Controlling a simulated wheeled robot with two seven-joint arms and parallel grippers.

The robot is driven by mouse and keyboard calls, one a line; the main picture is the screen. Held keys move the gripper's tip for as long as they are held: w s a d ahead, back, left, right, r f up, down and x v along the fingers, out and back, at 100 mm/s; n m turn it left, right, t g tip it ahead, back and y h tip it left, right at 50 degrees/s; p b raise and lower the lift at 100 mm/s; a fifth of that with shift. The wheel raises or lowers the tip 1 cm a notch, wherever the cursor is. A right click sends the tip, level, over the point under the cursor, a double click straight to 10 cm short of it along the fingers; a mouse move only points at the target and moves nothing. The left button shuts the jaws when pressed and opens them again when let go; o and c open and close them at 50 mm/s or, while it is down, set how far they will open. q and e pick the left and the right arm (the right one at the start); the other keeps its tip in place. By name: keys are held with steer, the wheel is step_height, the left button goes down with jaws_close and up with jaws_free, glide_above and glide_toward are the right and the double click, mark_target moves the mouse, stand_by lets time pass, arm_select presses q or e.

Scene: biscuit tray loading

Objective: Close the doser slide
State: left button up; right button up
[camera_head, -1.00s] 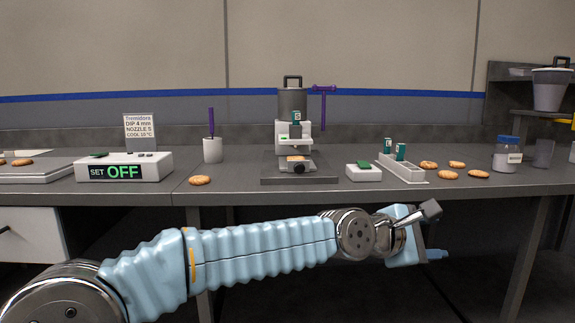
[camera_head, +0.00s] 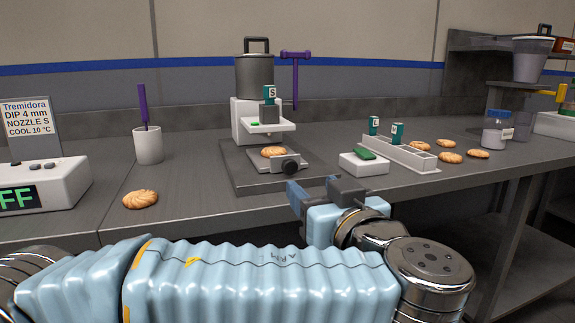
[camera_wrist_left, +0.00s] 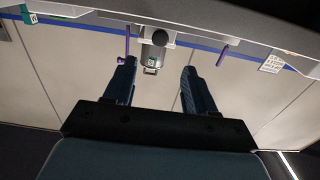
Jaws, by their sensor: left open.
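The doser (camera_head: 250,122) stands on the bench, a white body with a grey hopper (camera_head: 254,76) on top. A green tag marked S (camera_head: 270,94) sits at its nozzle above a white plate. Below is a grey carriage (camera_head: 260,162) with a biscuit (camera_head: 274,152) on it and a dark round knob (camera_head: 291,165) at its front. I cannot tell which part is the slide or its position. My left gripper (camera_head: 314,192) is open and empty, in front of the doser at the bench's front edge. In the left wrist view the doser (camera_wrist_left: 154,52) shows between its fingers. My right gripper is not in view.
A white cup (camera_head: 148,146) and a biscuit (camera_head: 140,199) are left. A small white box (camera_head: 363,165) and a nozzle rack (camera_head: 400,153) are right. Bare bench (camera_head: 195,180) lies left of the doser.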

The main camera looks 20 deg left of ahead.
mark_target(291, 167)
arm_select(q)
steer(key=p+x, duration=0.1)
steer(key=x, duration=0.9)
steer(key=shift+w+a+p, duration=0.25)
steer(key=shift+w+p, duration=0.05)
steer(key=shift+c, duration=0.5)
jaws_close()
